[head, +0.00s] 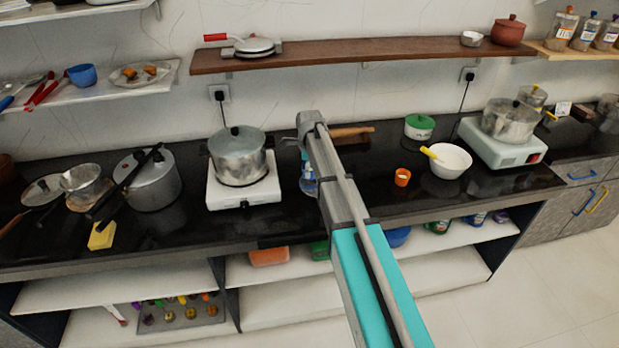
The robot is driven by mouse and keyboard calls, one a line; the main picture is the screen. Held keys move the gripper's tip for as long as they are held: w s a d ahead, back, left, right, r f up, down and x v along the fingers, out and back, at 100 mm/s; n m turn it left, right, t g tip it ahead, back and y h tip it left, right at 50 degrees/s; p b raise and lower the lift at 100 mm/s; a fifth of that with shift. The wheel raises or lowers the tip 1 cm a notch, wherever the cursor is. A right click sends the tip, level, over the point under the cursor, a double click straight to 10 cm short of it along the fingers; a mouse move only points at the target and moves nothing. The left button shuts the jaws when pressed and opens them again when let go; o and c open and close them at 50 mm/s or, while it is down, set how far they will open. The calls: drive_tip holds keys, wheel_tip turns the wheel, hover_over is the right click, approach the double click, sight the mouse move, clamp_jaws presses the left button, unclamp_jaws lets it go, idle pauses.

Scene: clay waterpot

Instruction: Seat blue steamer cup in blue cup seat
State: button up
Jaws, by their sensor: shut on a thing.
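My arm reaches over the counter, and its far end is left of the picture's middle. My gripper (305,152) is small and partly hidden at that end, pointing down. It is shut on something. A small blue thing (309,186) shows just below it, left of my arm and partly covered by it. It may be the blue steamer cup, but its shape is too small to tell. I cannot make out the blue cup seat. A blue bowl-like cup (82,75) stands on the upper left shelf, far from my gripper.
A pot (238,156) on a white burner (243,193) stands just left of my gripper. To the right are an orange cup (402,177), a white bowl (451,163) and a green-lidded container (420,127). A wooden shelf (350,55) runs above. Dark counter (375,205) is bare before the orange cup.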

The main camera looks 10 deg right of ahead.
drive_tip(key=shift+w+f+b, duration=0.15)
drive_tip(key=shift+f+b, duration=1.4)
drive_tip(key=shift+f, duration=0.2)
drive_tip(key=shift+f, duration=0.2)
drive_tip(key=o, duration=0.9)
drive_tip(key=shift+r, duration=0.2)
wheel_tip(320, 180, up, 12)
drive_tip(key=p, duration=1.2)
